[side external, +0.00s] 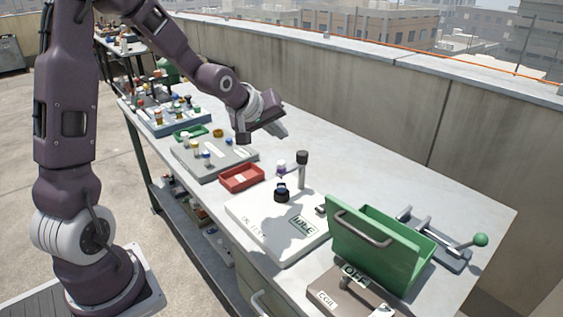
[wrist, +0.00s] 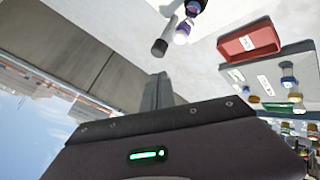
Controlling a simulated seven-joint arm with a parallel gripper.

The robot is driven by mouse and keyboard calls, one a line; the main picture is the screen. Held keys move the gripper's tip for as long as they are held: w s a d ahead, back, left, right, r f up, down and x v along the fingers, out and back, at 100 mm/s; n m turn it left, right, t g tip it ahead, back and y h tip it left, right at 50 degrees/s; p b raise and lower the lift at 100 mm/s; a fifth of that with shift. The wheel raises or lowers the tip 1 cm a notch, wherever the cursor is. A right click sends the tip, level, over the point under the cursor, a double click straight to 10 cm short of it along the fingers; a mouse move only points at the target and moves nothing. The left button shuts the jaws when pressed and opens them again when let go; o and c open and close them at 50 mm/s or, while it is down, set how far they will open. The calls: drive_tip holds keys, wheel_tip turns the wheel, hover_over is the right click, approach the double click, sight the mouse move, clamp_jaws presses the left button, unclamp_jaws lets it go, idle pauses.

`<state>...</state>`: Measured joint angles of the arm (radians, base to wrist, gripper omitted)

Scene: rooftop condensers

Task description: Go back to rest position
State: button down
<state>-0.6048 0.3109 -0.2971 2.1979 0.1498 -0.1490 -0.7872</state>
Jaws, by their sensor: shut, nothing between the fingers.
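My gripper (side external: 278,127) is in the air above the back half of the workbench (side external: 335,160) in the side external view. Its fingers are together and empty, pointing right and down. In the wrist view the shut fingers (wrist: 157,92) stick up from the dark gripper body, which has a green light on it. Nothing touches the fingers. My arm reaches over the bench from the left.
A green open-lidded box (side external: 372,245) and a green-knobbed clamp (side external: 450,245) stand right. Grey racks of small bottles (side external: 212,158) stand left. A concrete wall (side external: 400,120) runs behind.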

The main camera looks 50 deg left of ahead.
idle(0.3)
drive_tip(key=s+d+r+m+g, duration=0.1)
drive_tip(key=s+d+r+m, duration=0.1)
drive_tip(key=s, duration=0.8)
drive_tip(key=s+d+r+m+g+h, duration=0.1)
drive_tip(key=s+d+m, duration=0.4)
drive_tip(key=s, duration=0.5)
drive_tip(key=s+d+r+m+g+h, duration=0.1)
drive_tip(key=s+d+r+m, duration=0.2)
drive_tip(key=s+d, duration=0.4)
drive_tip(key=s+m, duration=0.1)
drive_tip(key=s, duration=0.2)
drive_tip(key=shift+s+r, duration=0.2)
drive_tip(key=shift+r, duration=0.2)
